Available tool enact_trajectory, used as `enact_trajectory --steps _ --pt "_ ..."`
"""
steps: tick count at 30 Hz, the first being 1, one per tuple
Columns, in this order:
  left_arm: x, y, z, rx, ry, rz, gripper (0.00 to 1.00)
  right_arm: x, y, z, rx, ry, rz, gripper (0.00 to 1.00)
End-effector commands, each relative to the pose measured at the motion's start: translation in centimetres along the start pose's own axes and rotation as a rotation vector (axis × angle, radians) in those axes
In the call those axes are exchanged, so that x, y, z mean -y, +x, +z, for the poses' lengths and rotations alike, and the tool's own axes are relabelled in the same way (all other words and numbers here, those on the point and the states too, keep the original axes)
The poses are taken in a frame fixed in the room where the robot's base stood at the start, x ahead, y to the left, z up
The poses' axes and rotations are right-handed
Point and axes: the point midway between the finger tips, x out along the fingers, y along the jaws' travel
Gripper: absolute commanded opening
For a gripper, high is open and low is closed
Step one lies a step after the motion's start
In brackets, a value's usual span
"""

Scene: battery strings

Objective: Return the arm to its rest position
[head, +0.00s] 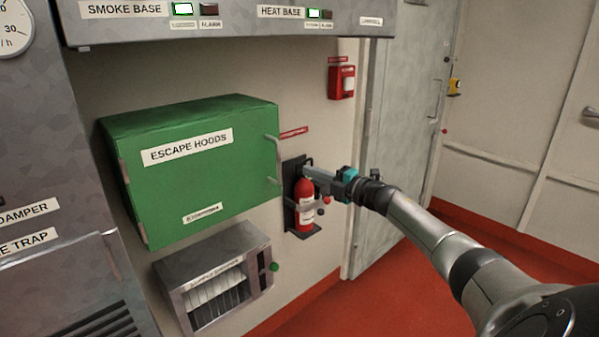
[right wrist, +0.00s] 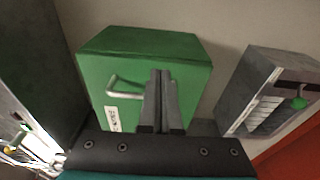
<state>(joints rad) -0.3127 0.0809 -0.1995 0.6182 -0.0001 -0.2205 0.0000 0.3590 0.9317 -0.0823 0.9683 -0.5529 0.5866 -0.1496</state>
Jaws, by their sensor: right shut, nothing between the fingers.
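My right arm comes in from the right in the head view. My right gripper (head: 308,171) is shut and empty, just in front of the upper part of a red fire extinguisher (head: 305,195) on a black wall bracket (head: 290,180). I cannot tell whether it touches the extinguisher. In the right wrist view the shut fingers (right wrist: 161,80) stand in front of the green escape hoods box (right wrist: 190,75). That box (head: 190,175) also hangs on the wall left of the gripper in the head view. My left gripper is not in view.
A grey dispenser (head: 215,250) with a green knob (head: 274,267) sits below the green box. A grey panel (head: 225,28) overhangs above. A red call point (head: 341,82) and a grey door (head: 405,110) are to the right. The red floor (head: 380,300) is clear.

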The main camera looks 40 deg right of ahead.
Motion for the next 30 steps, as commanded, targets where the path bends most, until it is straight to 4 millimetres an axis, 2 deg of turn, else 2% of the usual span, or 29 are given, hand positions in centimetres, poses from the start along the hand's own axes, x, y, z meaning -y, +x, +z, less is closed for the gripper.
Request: enact_trajectory --steps 1,3,9,15,22,23,26,29,30 --pt "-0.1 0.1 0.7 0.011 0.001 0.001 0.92 0.3 -1.0 0.7 0.0 0.0 -0.005 0.0" --pt "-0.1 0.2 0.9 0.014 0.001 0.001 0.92 0.4 -2.2 1.6 -0.001 0.001 -0.006 0.0" --pt "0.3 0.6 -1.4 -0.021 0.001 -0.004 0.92 0.4 -4.6 3.4 -0.002 0.001 -0.005 0.0" --pt "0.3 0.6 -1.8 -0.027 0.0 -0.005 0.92 0.3 -5.4 3.9 -0.004 0.002 -0.004 0.0" --pt "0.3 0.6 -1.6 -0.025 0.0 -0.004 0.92 0.8 -5.4 3.9 -0.001 0.01 -0.008 0.0" --pt "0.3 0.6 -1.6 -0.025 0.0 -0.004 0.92 1.2 -5.4 3.8 0.004 0.02 -0.012 0.0" --pt "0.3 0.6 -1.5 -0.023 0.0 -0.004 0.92 4.7 -5.5 3.4 0.042 0.091 -0.042 0.0" --pt "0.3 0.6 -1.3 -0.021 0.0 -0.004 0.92 10.8 -6.3 2.5 0.116 0.216 -0.1 0.0" --pt "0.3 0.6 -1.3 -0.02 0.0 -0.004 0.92 13.8 -6.9 1.9 0.154 0.274 -0.13 0.0"
